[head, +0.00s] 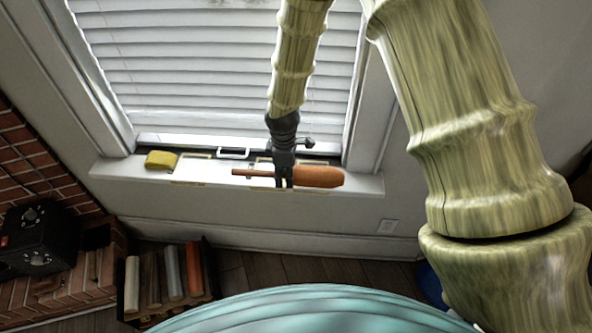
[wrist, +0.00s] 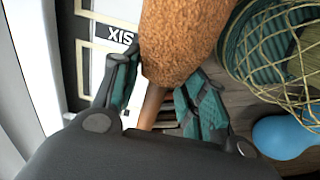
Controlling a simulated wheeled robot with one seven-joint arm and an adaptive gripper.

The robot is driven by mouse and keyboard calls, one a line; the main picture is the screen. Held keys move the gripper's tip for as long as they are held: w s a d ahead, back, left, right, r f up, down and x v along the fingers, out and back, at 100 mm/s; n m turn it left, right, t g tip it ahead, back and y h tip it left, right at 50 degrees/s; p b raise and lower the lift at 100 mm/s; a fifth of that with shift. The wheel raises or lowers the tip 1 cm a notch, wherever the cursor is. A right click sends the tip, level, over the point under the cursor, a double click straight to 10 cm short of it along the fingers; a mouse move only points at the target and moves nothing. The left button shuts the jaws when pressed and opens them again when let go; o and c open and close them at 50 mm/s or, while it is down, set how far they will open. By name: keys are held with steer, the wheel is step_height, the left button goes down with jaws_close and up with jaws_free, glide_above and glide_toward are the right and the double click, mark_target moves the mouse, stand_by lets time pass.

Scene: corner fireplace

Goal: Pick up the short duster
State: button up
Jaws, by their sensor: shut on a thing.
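The short duster has a fuzzy orange head (head: 320,176) and a thin brown handle (head: 252,173). In the head view it lies level across the front of the windowsill, head to the right. My gripper (head: 284,182) points down and is shut on the duster where head and handle meet. The wrist view shows the orange head (wrist: 185,38) large beyond my gripper (wrist: 160,80), with the handle (wrist: 152,106) between the fingers. I cannot tell whether the duster touches the sill.
The white windowsill (head: 120,168) carries a yellow sponge-like block (head: 161,160) at left and a white handle-shaped piece (head: 233,153). Blinds stand behind. Below are a box of rolls (head: 172,275) and a black device (head: 38,238). A wire basket (wrist: 275,50) and blue object (wrist: 285,137) show in the wrist view.

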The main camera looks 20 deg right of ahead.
steer(key=s+a+b, duration=0.1)
steer(key=s+a, duration=0.1)
steer(key=a, duration=0.2)
steer(key=s+a+r, duration=0.1)
steer(key=s+a, duration=0.1)
steer(key=a, duration=0.3)
steer(key=shift+s+a+b, duration=0.2)
steer(key=shift+s+b, duration=0.15)
steer(key=shift+s, duration=0.05)
